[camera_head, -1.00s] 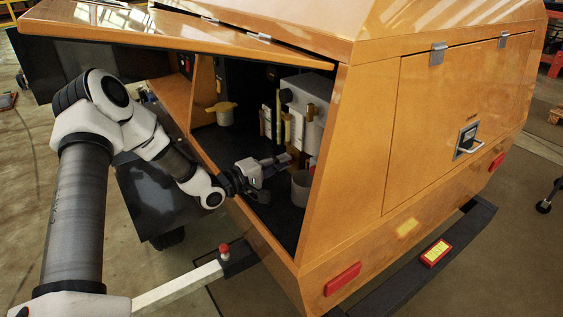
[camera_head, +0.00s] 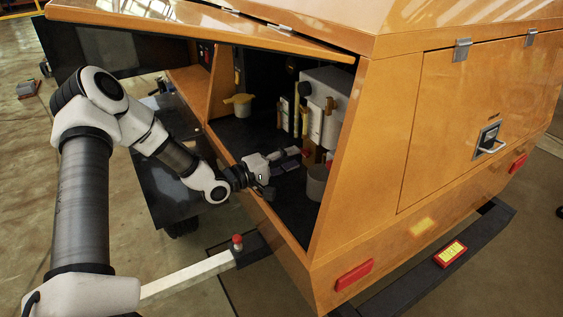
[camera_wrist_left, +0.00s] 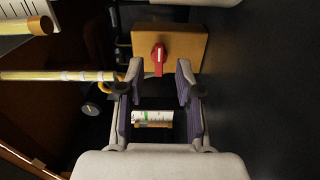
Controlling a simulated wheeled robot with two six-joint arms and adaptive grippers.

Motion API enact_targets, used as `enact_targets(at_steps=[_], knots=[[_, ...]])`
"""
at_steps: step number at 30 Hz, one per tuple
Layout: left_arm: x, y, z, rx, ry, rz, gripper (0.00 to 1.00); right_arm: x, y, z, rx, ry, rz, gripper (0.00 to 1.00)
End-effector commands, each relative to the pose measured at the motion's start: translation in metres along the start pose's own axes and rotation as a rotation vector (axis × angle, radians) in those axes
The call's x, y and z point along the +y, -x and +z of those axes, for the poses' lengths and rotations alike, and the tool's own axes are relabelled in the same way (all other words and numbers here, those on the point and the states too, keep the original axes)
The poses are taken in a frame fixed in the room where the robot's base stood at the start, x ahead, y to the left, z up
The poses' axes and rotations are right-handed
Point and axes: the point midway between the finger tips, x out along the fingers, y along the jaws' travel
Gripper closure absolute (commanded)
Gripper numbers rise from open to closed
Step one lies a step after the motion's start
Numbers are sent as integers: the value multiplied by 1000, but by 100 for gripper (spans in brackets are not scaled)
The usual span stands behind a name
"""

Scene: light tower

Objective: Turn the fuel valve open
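The fuel valve shows in the left wrist view as a red handle (camera_wrist_left: 158,58) on an orange-brown block (camera_wrist_left: 190,45). The handle points roughly up and down in that picture. My left gripper (camera_wrist_left: 159,82) is open, with purple-grey pads either side of empty space. The handle lies ahead of the fingertips, between them in the picture; I see no contact. In the head view my left gripper (camera_head: 291,159) reaches into the open side compartment of the orange housing; the valve is too small to make out surely there. My right gripper is not in view.
The raised orange door (camera_head: 210,28) hangs over my left arm. A grey cylinder (camera_head: 317,182) and a grey box (camera_head: 325,90) stand close to the gripper. A yellow rod (camera_wrist_left: 60,76) runs left of the fingers. The compartment's front panel (camera_head: 350,170) bounds the right side.

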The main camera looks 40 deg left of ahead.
Motion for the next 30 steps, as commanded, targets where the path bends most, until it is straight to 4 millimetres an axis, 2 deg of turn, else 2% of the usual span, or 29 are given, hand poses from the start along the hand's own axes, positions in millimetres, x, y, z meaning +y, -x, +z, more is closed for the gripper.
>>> enact_targets(at_steps=[4,10,30], knots=[[1,26,-1,5,6,6,65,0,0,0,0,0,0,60],[1,44,-1,3,2,3,65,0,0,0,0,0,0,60],[-1,47,0,0,-1,-1,65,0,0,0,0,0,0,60]])
